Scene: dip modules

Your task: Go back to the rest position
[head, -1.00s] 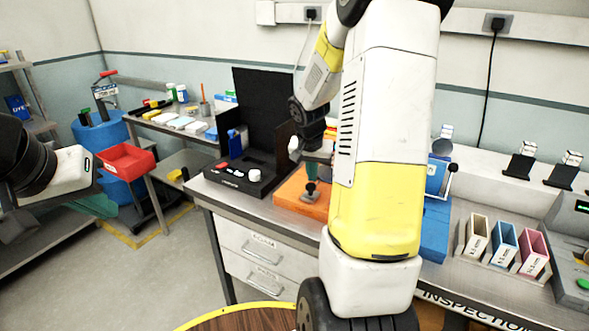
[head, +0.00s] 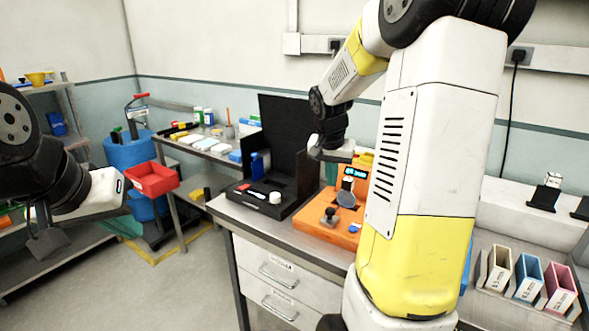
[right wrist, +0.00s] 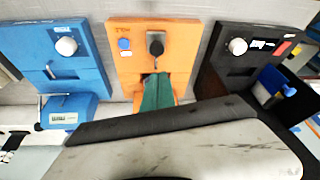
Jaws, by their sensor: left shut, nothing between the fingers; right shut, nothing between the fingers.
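My right arm crosses the middle of the head view. Its right gripper (head: 335,156) is shut and empty, above the back of the orange station (head: 318,234) and apart from its knob; the fingertips are partly hard to see. The orange station also shows in the right wrist view (right wrist: 185,50), with a dark green piece (right wrist: 158,92) in front of it; I cannot tell what that piece rests on. My left gripper (head: 48,240) is shut and empty at the left edge of the head view, over the floor side and away from the bench.
A black station (head: 240,190) with a raised black panel stands left of the orange one. A blue station (right wrist: 75,60) shows on its other side. Coloured holders (head: 527,275) stand at the right. A red bin (head: 152,180) is near my left arm.

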